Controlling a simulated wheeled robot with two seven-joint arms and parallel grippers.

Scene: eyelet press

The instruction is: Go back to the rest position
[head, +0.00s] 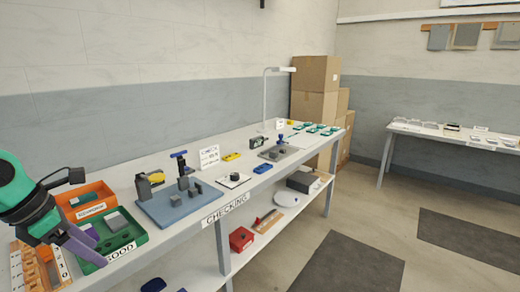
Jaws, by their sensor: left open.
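My left arm comes in from the left edge, with green and black links. My left gripper (88,243) is low over the near left end of the long white table (139,177). It is open, with purplish-grey fingers, and I see nothing held in it. It overlaps the left part of the green tray labelled GOOD (137,232), hiding some of it. I cannot tell whether it touches the tray. My right gripper is not in view.
An orange bin (103,189) stands behind the green tray; a wooden rack (22,268) stands left of it. A blue press base (176,208) is to the right. A lamp (266,98) and cardboard boxes (314,75) are farther back.

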